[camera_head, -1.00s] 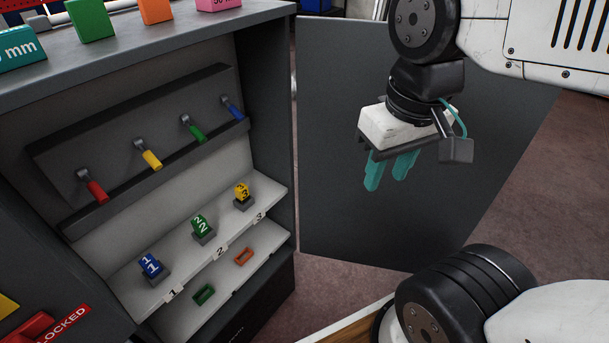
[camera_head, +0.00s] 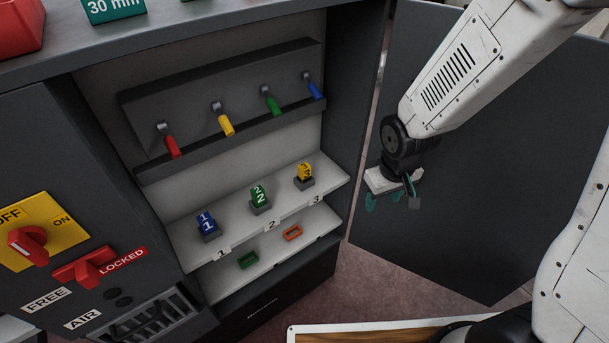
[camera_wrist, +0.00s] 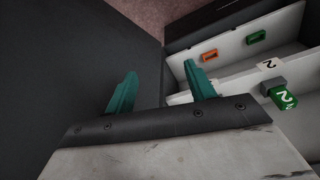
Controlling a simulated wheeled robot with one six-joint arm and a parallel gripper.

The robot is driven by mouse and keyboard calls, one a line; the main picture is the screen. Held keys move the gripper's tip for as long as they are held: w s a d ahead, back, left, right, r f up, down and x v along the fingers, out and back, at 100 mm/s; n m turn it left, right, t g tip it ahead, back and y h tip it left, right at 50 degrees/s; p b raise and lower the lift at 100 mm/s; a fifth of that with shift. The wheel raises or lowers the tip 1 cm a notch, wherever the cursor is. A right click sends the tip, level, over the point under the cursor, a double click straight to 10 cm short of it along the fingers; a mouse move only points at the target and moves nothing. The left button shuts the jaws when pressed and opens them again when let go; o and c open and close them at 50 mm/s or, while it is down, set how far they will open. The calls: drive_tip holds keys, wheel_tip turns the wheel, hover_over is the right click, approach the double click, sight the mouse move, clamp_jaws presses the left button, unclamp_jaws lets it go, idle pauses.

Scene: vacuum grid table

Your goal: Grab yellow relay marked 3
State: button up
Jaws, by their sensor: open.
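The yellow relay marked 3 (camera_head: 304,172) sits in a dark socket at the right end of the cabinet's upper white shelf, above the label 3. My gripper (camera_head: 388,203) is to the right of it, in front of the open cabinet door, apart from the relay. Its two teal fingers are apart and empty, as the wrist view (camera_wrist: 160,90) also shows. The wrist view does not show the yellow relay; it shows the green relay marked 2 (camera_wrist: 284,98) at the right.
The blue relay (camera_head: 206,223) and green relay (camera_head: 259,196) stand left on the same shelf. A green frame (camera_head: 248,260) and an orange frame (camera_head: 293,233) lie on the lower shelf. Levers (camera_head: 226,125) hang above. The open door (camera_head: 440,240) bounds the right.

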sight(301, 168)
drive_tip(key=w+a+f+n+t+y, duration=0.1)
drive_tip(key=w+a+f+t+y, duration=0.1)
drive_tip(key=w+a+f, duration=0.1)
drive_tip(key=w+a+f+n+t+y, duration=0.1)
drive_tip(key=w+a+f+t+y, duration=0.1)
drive_tip(key=w+a+f+t, duration=0.1)
drive_tip(key=w+a+f+t+y, duration=0.2)
drive_tip(key=w+a+f, duration=0.1)
drive_tip(key=a, duration=0.3)
drive_tip(key=shift+w+a+f+n, duration=0.1)
drive_tip(key=shift+w+f+n, duration=0.1)
drive_tip(key=shift+w, duration=0.2)
drive_tip(key=shift+w+f+n, duration=0.15)
drive_tip(key=shift+w+n, duration=0.05)
drive_tip(key=shift+w, duration=0.2)
drive_tip(key=r+t, duration=0.1)
drive_tip(key=w+a+r+t+y, duration=0.1)
drive_tip(key=w+r, duration=0.1)
drive_tip(key=shift+a+r+t+y, duration=0.3)
drive_tip(key=shift+a+t, duration=0.1)
drive_tip(key=shift+w+a, duration=0.25)
drive_tip(key=x, duration=0.7)
drive_tip(key=shift+s+a+r, duration=0.15)
drive_tip(key=shift+a+r, duration=0.05)
drive_tip(key=shift+a, duration=0.15)
drive_tip(key=c, duration=1.1)
